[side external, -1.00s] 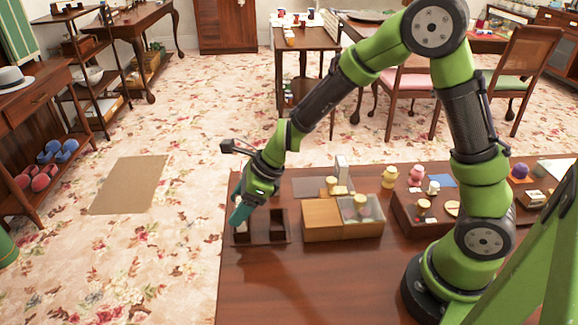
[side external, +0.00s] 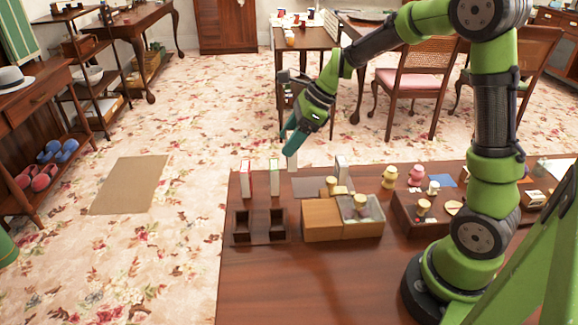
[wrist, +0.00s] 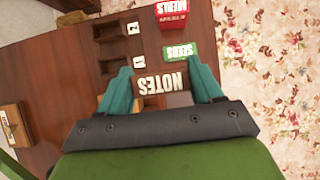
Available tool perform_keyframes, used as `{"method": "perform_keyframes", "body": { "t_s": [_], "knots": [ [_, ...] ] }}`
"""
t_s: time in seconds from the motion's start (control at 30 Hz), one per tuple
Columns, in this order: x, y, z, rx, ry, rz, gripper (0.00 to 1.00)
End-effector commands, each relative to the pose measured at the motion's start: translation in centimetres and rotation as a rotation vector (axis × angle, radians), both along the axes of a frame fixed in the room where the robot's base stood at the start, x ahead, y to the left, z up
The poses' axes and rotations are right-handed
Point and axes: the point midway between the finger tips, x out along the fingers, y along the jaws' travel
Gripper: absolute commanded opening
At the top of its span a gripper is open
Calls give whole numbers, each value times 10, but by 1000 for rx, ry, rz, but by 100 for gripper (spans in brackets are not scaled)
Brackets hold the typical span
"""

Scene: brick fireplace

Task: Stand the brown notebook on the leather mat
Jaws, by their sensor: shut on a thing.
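The brown notebook (wrist: 160,87), lettered NOTES, is between the teal fingers of my gripper (wrist: 158,92) in the wrist view. In the side view my gripper (side external: 291,142) points down, shut on it. The notebook (side external: 292,162) shows its pale page edges there, upright, near the back-left corner of the leather mat. The leather mat (side external: 306,187) is a flat grey-brown sheet on the table, with its right part behind other things. I cannot tell whether the notebook's lower edge touches anything.
A red book (side external: 246,180) and a green book (side external: 275,178) stand left of the mat. A dark two-compartment tray (side external: 259,240) lies in front of them. A wooden box (side external: 322,222), a small yellow-topped item (side external: 331,184) and a pale upright block (side external: 341,170) are close to the mat.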

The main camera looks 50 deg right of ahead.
Motion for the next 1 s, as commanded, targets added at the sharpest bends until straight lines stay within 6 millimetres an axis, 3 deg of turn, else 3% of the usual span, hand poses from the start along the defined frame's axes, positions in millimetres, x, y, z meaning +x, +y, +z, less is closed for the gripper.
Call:
{"method": "perform_keyframes", "body": {
  "t_s": [0.03,0.1,0.27,0.53,1.0],
  "knots": [
    [-4,-19,0,4,-2,-10,34],
    [-10,-37,1,8,-6,-8,34],
    [-18,-60,-1,15,-15,-2,34],
    [-20,-63,-47,18,-15,0,34],
    [-20,-63,-98,15,-17,0,34]
  ]
}}
